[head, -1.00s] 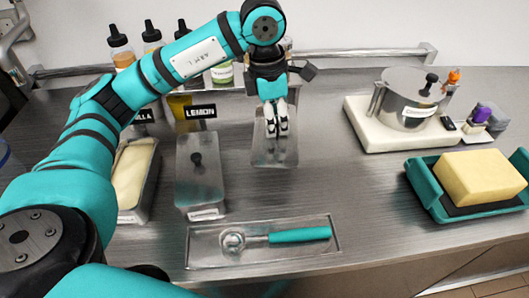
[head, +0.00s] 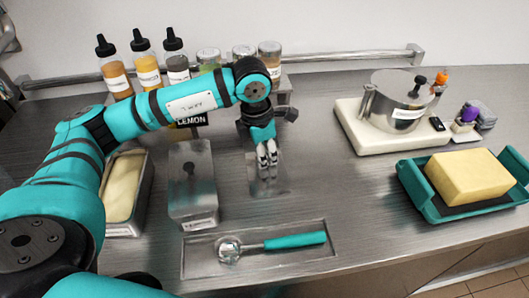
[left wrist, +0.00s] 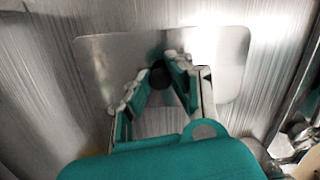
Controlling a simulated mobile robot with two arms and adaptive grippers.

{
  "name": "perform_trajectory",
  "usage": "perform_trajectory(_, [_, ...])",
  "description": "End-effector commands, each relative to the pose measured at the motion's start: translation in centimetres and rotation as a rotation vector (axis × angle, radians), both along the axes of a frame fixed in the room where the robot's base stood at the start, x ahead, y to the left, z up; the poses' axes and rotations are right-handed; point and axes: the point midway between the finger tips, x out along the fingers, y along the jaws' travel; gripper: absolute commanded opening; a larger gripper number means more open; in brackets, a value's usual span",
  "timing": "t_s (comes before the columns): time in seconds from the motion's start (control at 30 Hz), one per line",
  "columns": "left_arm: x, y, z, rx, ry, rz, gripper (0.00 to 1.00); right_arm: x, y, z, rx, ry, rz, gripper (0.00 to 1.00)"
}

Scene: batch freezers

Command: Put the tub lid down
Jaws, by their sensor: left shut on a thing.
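The tub lid (head: 265,185) is a flat metal rectangle with a dark knob. It is low over the bare steel counter, right of the lidded lemon tub; I cannot tell whether it touches the counter. My left gripper (head: 267,158) is above it, pointing down, shut on its knob. In the left wrist view the lid (left wrist: 110,55) spreads out on both sides of the fingers, with the black knob (left wrist: 158,73) between the fingertips. The uncovered tub (head: 124,190) with pale yellow contents stands at the left, partly behind my arm. My right gripper is not in view.
The lemon tub (head: 191,190) stands close left. A tray (head: 200,273) with a teal-handled scoop (head: 285,241) lies in front. A white board (head: 350,128) with a steel pot (head: 395,105) and a teal tray (head: 420,196) are at right. Counter between is clear.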

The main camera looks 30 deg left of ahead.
Motion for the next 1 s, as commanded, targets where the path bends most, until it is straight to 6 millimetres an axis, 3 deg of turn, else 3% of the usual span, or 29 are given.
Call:
perform_trajectory(0.23, [0.0,0.0,-0.4,-0.001,-0.001,0.000,0.00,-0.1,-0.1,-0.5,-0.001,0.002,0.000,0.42])
perform_trajectory(0.27, [0.0,0.0,-0.3,-0.001,-0.001,0.000,0.20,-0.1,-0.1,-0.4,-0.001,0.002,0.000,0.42])
perform_trajectory(0.43, [0.0,0.0,-0.2,-0.001,-0.001,-0.001,0.42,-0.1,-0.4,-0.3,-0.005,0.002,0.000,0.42])
perform_trajectory(0.8, [0.0,0.0,0.4,-0.001,-0.002,-0.001,0.42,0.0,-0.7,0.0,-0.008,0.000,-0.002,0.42])
perform_trajectory(1.0, [-0.2,0.2,3.8,-0.002,-0.008,-0.003,0.42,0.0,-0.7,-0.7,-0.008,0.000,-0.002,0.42])
